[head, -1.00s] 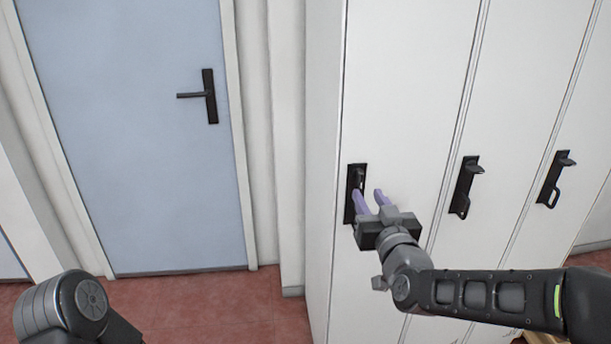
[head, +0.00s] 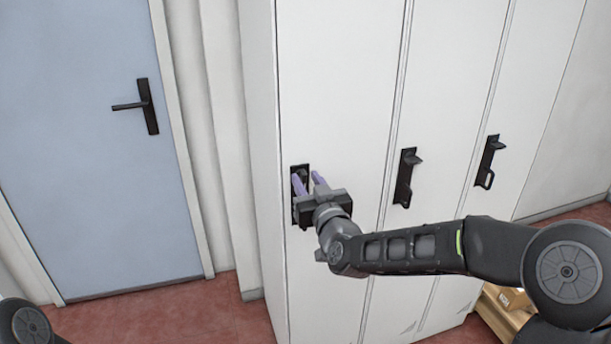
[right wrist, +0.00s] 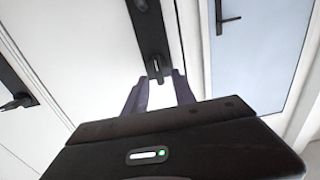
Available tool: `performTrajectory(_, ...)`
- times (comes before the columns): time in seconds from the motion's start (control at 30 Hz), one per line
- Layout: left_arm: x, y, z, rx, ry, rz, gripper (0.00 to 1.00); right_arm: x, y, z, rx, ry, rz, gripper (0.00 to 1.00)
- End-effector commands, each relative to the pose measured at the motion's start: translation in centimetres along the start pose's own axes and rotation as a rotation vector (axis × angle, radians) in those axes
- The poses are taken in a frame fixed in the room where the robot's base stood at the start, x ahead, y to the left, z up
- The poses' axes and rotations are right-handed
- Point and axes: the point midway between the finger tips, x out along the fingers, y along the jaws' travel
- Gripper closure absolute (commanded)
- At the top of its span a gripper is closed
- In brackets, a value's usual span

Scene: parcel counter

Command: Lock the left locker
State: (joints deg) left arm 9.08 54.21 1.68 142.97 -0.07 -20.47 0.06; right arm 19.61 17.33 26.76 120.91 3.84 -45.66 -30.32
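The left locker (head: 335,95) is white, its door shut flush, at the left end of a row of lockers in the head view. Its black latch plate (head: 300,172) with a small knob is partly hidden behind my right gripper (head: 308,181). The gripper's purple fingers are spread apart and point at the latch. In the right wrist view the latch knob (right wrist: 155,68) shows just beyond and between the fingertips (right wrist: 157,82), with nothing seen gripped. My left gripper is out of view; only a piece of my left arm shows at the bottom left.
More lockers stand to the right, with black latches (head: 405,178) and (head: 487,162). A blue door (head: 85,130) with a black lever handle (head: 147,106) is at the left. A wooden pallet with a box (head: 512,299) sits low at the right. Red floor (head: 165,322) lies in front.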

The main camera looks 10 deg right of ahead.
Motion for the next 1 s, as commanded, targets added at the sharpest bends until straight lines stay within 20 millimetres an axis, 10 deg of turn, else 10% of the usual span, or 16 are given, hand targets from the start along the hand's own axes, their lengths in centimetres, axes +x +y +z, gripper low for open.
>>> performTrajectory(0.43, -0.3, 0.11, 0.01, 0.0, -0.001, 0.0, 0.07, 1.38, 0.0, 0.05, -0.001, 0.0, 0.0, 0.69)
performTrajectory(0.8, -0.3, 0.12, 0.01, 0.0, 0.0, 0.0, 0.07, 1.36, 0.0, 0.04, -0.001, -0.001, 0.0, 0.99)
performTrajectory(1.0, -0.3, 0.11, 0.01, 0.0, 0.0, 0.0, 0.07, 1.36, 0.0, 0.04, 0.0, -0.001, 0.0, 1.0)
